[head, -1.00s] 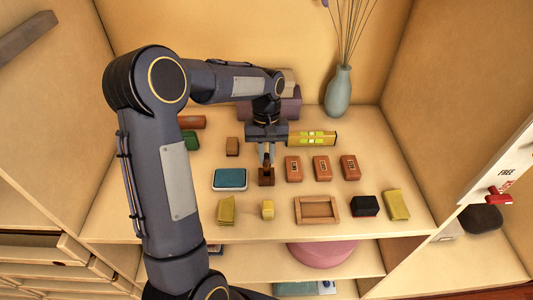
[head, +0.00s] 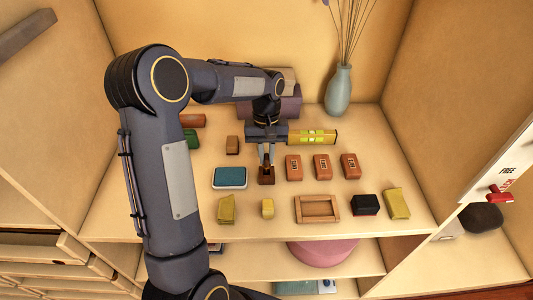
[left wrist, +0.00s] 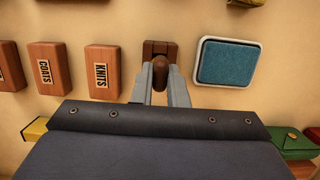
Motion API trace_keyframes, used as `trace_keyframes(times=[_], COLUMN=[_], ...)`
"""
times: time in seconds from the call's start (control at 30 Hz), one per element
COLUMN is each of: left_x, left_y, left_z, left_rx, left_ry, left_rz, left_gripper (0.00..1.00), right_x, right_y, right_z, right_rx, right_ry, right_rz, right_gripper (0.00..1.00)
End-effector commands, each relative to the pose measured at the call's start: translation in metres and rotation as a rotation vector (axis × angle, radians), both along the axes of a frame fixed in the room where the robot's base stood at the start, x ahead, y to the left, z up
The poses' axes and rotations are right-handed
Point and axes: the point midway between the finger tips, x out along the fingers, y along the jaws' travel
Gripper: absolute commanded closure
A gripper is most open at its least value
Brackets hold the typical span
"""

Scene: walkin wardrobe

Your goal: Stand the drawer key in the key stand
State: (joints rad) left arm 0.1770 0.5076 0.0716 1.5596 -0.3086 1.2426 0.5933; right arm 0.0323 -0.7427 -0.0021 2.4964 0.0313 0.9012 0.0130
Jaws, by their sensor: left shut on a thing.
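The key stand (head: 266,179) is a small dark brown block on the shelf, left of the labelled blocks; it also shows in the left wrist view (left wrist: 160,47). My left gripper (head: 266,158) points down at the stand, its two grey fingers shut on the drawer key (left wrist: 160,73). Only the key's rounded brown top shows, between the fingers in the left wrist view. The key is over or at the stand; its lower part is hidden, so I cannot tell how deep it sits. My right gripper is not in view.
A teal pad in a pale tray (head: 230,177) lies close left of the stand. Several reddish labelled blocks (head: 293,167) stand to the right. A wooden frame (head: 317,209) and small boxes line the front. A yellow bar (head: 312,137) and a vase (head: 339,90) are behind.

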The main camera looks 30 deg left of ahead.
Motion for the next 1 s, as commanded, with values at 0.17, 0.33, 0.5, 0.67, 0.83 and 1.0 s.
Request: trace_keyframes(times=[0.17, 0.33, 0.5, 0.67, 0.83, 1.0], left_x=[0.0, 0.0, 0.0, 0.0, 0.0, 0.0], left_y=[0.0, 0.0, 0.0, 0.0, 0.0, 0.0], left_z=[-0.005, -0.01, -0.014, -0.018, -0.022, -0.026], left_rx=[0.0, 0.0, 0.0, -0.001, 0.0, 0.0], left_ry=[0.0, 0.0, -0.001, -0.001, 0.0, 0.0], left_rz=[0.0, 0.0, 0.0, 0.0, 0.0, 0.0], left_gripper=[1.0, 1.0, 1.0, 1.0, 1.0, 1.0], right_x=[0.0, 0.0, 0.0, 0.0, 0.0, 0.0], right_y=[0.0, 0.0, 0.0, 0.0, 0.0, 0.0], right_z=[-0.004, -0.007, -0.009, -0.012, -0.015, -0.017], right_rx=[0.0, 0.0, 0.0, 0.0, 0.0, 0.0], right_ry=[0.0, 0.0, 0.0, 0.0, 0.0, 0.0], right_rz=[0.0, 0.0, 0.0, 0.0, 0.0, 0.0], right_gripper=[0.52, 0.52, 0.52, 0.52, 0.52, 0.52])
